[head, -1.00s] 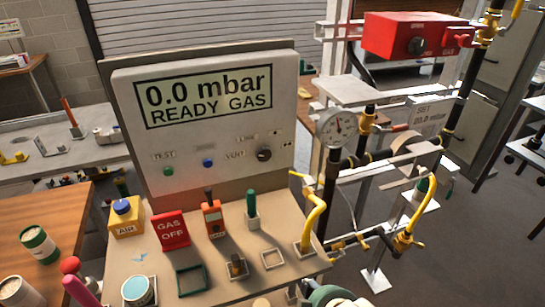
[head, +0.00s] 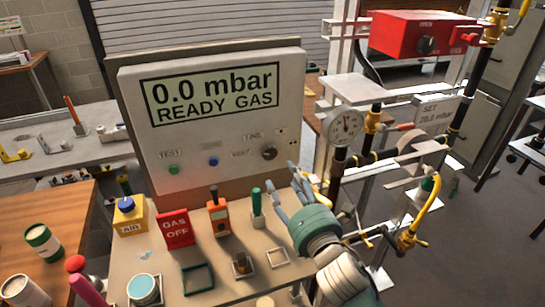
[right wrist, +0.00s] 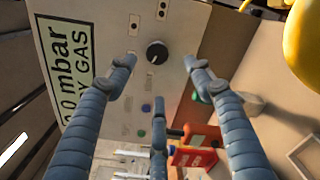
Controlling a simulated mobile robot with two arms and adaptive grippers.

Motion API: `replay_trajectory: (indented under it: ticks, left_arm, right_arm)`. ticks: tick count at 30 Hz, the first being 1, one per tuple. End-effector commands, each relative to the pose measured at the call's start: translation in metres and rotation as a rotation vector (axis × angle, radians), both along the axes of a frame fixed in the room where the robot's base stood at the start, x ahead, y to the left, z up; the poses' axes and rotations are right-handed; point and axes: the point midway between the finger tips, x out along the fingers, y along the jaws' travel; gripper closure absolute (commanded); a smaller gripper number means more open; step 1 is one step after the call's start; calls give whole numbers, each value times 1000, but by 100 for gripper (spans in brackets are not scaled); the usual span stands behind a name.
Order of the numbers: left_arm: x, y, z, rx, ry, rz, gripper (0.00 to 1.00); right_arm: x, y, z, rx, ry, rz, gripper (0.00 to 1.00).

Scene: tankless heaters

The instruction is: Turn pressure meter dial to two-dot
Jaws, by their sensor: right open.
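The pressure meter (head: 215,105) is a grey sloped box whose screen reads "0.0 mbar READY GAS". Its black round dial (head: 269,153) sits at the lower right of the panel, with small labels and marks around it. It also shows in the right wrist view (right wrist: 157,53), between and beyond the fingertips. Which mark the dial points to is too small to tell. My right gripper (head: 284,185) is open and empty, with its fingers spread below and in front of the dial, apart from it. My left gripper is not in view.
The bench top below the panel holds a yellow AIR block (head: 130,216), a red GAS OFF sign (head: 175,229), an orange handheld device (head: 217,217) and a green-topped peg (head: 257,207). Pipework with a round gauge (head: 346,126) and a red box (head: 415,33) stands at the right.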

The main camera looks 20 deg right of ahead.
Motion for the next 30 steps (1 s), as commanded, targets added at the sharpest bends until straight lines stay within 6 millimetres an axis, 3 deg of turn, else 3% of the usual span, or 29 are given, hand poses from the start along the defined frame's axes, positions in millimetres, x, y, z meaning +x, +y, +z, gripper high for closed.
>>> replay_trajectory:
  ticks: [5, 18, 24, 30]
  left_arm:
    - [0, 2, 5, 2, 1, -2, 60]
    - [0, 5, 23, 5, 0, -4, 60]
    - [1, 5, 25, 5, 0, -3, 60]
    - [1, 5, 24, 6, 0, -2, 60]
  right_arm:
    - [17, 2, 6, -27, -16, 5, 48]
    - [93, 4, 5, -23, -12, 4, 48]
    - [107, 5, 4, -23, -12, 5, 48]
    - [109, 5, 3, -23, -12, 6, 48]
